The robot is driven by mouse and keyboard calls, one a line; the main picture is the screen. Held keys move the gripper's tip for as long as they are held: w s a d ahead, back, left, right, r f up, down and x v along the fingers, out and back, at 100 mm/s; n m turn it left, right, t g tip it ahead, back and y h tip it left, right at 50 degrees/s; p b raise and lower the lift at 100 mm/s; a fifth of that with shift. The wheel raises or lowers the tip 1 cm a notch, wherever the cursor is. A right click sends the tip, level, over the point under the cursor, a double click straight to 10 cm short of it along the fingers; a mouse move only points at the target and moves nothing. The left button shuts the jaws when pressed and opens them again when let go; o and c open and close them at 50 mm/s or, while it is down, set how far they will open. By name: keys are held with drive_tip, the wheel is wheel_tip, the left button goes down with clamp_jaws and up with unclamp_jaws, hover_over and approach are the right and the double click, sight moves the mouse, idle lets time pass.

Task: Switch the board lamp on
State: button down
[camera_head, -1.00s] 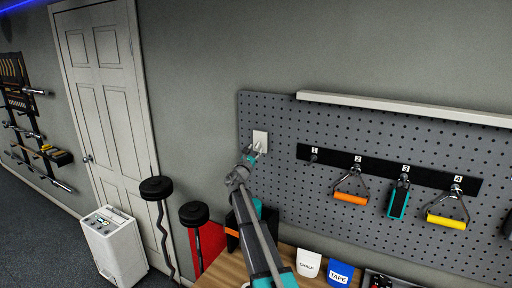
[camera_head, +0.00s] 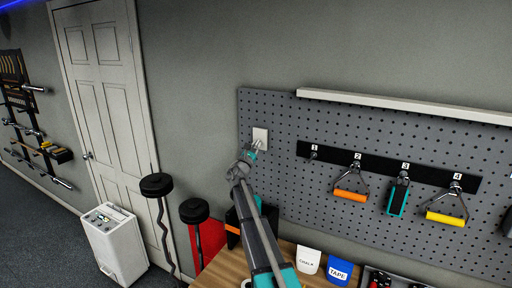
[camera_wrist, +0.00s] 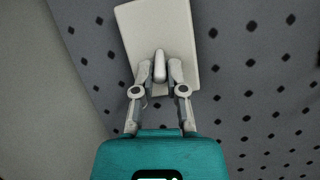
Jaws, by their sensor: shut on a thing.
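The light switch is a white wall plate (camera_head: 260,134) at the left end of the pegboard. It also shows in the wrist view (camera_wrist: 183,28), with a small pale toggle (camera_wrist: 160,64) standing out from it. My gripper (camera_head: 258,146) is at the lower part of the plate. In the wrist view my gripper (camera_wrist: 160,74) has its two fingertips closed on either side of the toggle. The board lamp (camera_head: 400,107) is a long pale bar along the top of the pegboard, and no bright glow shows below it.
The grey pegboard (camera_head: 300,210) carries a black rail with numbered hooks and hanging handles (camera_head: 350,194) to the right. Below are a wooden bench top (camera_head: 228,270), a chalk bag (camera_head: 308,261) and a tape bag (camera_head: 340,271). Black-topped bars (camera_head: 157,185) stand left.

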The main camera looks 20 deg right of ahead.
drive_tip(key=shift+r+p, duration=0.2)
drive_tip(key=shift+p, duration=0.35)
drive_tip(key=r+g+y+p, duration=0.1)
drive_tip(key=g+y+p, duration=0.1)
drive_tip(key=p, duration=0.3)
drive_tip(key=shift+s+a+r, duration=0.1)
drive_tip(key=shift+a+r, duration=0.05)
drive_tip(key=g+y+p, duration=0.1)
drive_tip(key=p, duration=0.3)
drive_tip(key=shift+r+y, duration=0.2)
drive_tip(key=shift+y, duration=0.2)
drive_tip(key=shift+g+p, duration=0.4)
drive_tip(key=shift+p, duration=0.1)
drive_tip(key=shift+y, duration=0.4)
drive_tip(key=shift+f, duration=0.1)
drive_tip(key=c, duration=0.7)
unclamp_jaws()
drive_tip(key=shift+f+h+b, duration=0.3)
drive_tip(key=shift+f+b, duration=0.05)
drive_tip(key=shift+b, duration=0.35)
